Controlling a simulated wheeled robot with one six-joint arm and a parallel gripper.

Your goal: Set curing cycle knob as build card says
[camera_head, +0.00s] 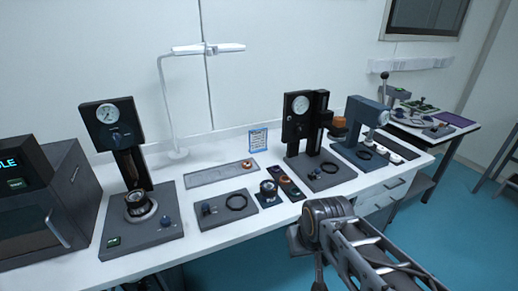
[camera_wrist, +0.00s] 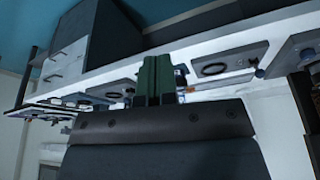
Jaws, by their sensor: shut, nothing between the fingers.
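A dark oven-like box (camera_head: 45,195) with a cyan lit display, cut by the left edge, stands at the left end of the bench. It has a small green-lit panel and a handle; I cannot make out a cycle knob on it. A small blue-edged card (camera_head: 258,140) stands at the back of the bench; its text is too small to read. My gripper's green fingers (camera_wrist: 158,62) are together and empty in the wrist view. In the head view my arm is at the lower right, in front of the bench; its fingers cannot be made out there.
A gauge press (camera_head: 127,155) stands left, another (camera_head: 298,125) right of centre, with a blue-grey machine (camera_head: 360,125) beyond. Low dark plates with rings and knobs, such as one plate (camera_head: 226,208), lie between. A lamp (camera_head: 175,100) stands behind. Blue floor (camera_head: 440,240) is open at right.

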